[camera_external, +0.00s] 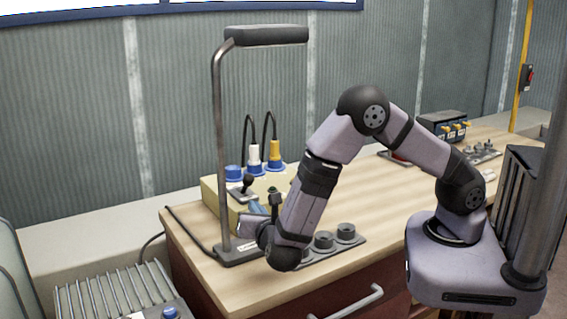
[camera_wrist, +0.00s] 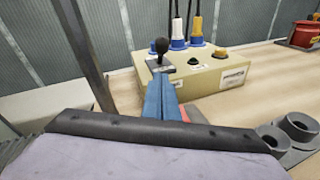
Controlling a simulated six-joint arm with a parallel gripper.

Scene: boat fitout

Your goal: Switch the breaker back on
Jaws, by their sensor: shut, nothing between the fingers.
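A beige box (camera_wrist: 215,89) stands on the wooden bench; it also shows in the external view (camera_external: 212,198). On its top is a lever with a black ball knob (camera_wrist: 161,46), standing about upright on a metal plate; the knob also shows in the external view (camera_external: 248,180). I cannot read any label marking it as the breaker. My gripper (camera_wrist: 161,78), with blue fingers, is shut and empty. Its tips are just in front of the lever plate, below the knob in the picture; I cannot tell if they touch. In the external view my gripper (camera_external: 258,209) is beside the box, partly hidden by my arm.
White-and-blue (camera_wrist: 178,30) and yellow (camera_wrist: 195,32) plugs with cables stand at the back of the box. A metal post with a padded top bar (camera_external: 268,35) rises close on the left. A grey holder with round cups (camera_external: 324,241) lies in front. The bench middle is clear.

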